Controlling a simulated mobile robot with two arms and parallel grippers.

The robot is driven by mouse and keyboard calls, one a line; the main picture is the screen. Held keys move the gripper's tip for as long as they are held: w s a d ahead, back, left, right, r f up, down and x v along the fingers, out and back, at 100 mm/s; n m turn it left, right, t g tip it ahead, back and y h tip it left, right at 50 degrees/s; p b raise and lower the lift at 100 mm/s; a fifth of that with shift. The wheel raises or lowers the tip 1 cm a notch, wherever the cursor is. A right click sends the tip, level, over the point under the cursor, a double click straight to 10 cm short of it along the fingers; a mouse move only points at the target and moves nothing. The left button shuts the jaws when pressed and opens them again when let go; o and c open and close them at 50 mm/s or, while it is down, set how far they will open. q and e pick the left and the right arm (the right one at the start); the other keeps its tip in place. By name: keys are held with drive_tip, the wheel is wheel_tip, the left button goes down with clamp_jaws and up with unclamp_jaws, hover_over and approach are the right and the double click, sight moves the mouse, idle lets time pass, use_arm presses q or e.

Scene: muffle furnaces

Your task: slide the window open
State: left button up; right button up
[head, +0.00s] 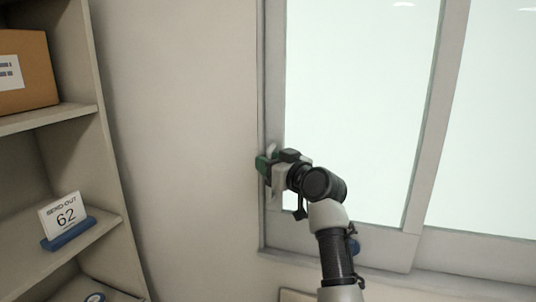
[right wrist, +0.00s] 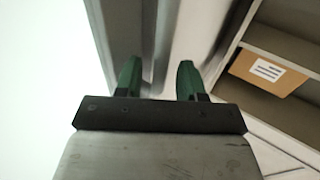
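The window (head: 360,90) has a pale, bright pane in a grey sash, with a second pane to its right. A short light handle (head: 272,150) stands upright on the left side of the sash and is partly hidden by my right gripper (head: 264,163). My right gripper is at the handle, by the left edge of the frame. In the right wrist view its two green fingers (right wrist: 158,78) are spread apart, with grey frame strips showing between them. I cannot tell whether they touch the handle. My left gripper is out of view.
Bare wall (head: 185,130) lies between the shelf and the window. The right pane (head: 490,130) lies beyond the middle frame bar.

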drive_tip(key=shift+w+a, duration=0.2)
drive_tip(key=shift+w, duration=0.15)
clamp_jaws()
drive_tip(key=shift+f, duration=0.1)
